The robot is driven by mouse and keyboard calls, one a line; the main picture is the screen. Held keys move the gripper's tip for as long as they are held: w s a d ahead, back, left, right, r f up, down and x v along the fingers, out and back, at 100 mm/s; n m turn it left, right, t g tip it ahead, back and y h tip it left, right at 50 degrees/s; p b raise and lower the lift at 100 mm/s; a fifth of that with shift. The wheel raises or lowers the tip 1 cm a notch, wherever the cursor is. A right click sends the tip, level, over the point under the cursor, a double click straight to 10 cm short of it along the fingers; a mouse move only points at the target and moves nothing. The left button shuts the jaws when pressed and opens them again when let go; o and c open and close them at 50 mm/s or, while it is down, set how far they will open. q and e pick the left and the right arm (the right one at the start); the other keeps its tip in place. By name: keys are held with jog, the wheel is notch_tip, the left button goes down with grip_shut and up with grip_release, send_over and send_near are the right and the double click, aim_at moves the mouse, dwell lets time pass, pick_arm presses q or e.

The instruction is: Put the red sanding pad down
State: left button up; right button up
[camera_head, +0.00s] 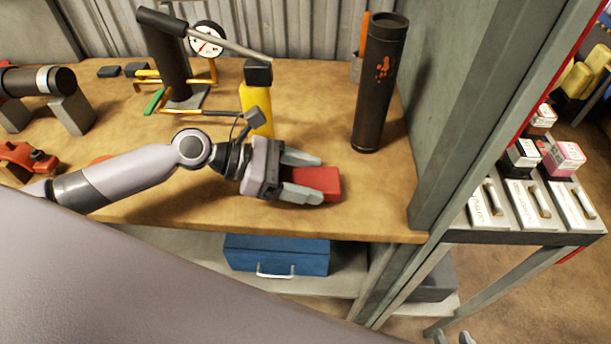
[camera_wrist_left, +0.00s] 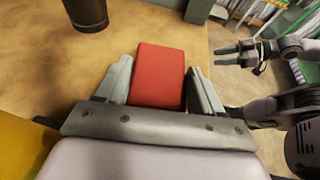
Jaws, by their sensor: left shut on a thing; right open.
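The red sanding pad (camera_head: 318,182) is a small red block near the front edge of the wooden bench top. My left gripper (camera_head: 304,178) is shut on it, with one finger along each side. In the left wrist view the pad (camera_wrist_left: 158,78) sits between the two fingers (camera_wrist_left: 160,88). The pad is low over the bench; I cannot tell whether its underside touches the wood. My right gripper (camera_wrist_left: 240,54) shows in the left wrist view, open and empty, away from the pad.
A dark cylinder (camera_head: 381,85) stands behind the pad to the right. A press with a gauge (camera_head: 205,42) is further back. A grey post (camera_head: 460,130) bounds the right. Bare wood lies between pad and cylinder.

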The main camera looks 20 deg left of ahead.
pick_arm(q)
jog(key=shift+f, duration=0.3)
jog(key=shift+f, duration=0.1)
jog(key=o, duration=1)
jog(key=shift+f, duration=0.1)
jog(key=shift+b, duration=0.35)
jog(key=v, duration=0.3)
jog(key=b+v, duration=0.1)
jog(key=v, duration=0.3)
jog(key=b+v, duration=0.1)
jog(key=v, duration=0.2)
jog(key=shift+s+a+f, duration=0.15)
jog(key=shift+a+f, duration=0.1)
jog(key=shift+a, duration=0.25)
jog(key=shift+s+a+r, duration=0.25)
jog(key=shift+a+r, duration=0.05)
jog(key=shift+a, duration=0.25)
